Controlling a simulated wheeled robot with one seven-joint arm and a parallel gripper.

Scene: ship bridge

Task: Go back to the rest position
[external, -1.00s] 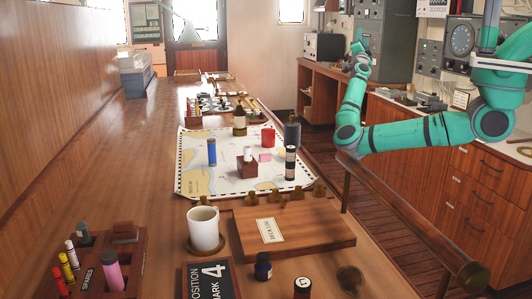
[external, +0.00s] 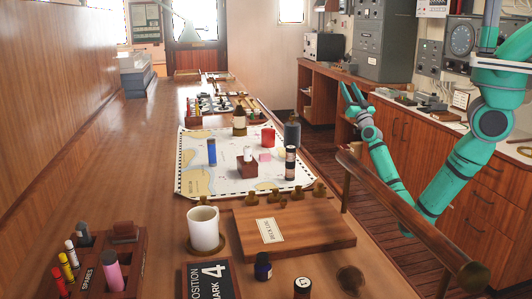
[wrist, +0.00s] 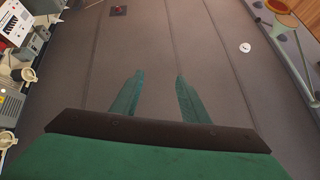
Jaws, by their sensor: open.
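My gripper (external: 352,95) is at the right of the table in the external view, with its two fingers spread and pointing up. It is empty and apart from the things on the table. In the wrist view my gripper (wrist: 155,95) shows two green fingers apart with nothing between them, against a plain grey panelled surface.
The table holds a chart (external: 205,183), a white mug (external: 204,230), a wooden box (external: 295,232) and several bottles. Wooden cabinets (external: 480,200) stand behind my arm.

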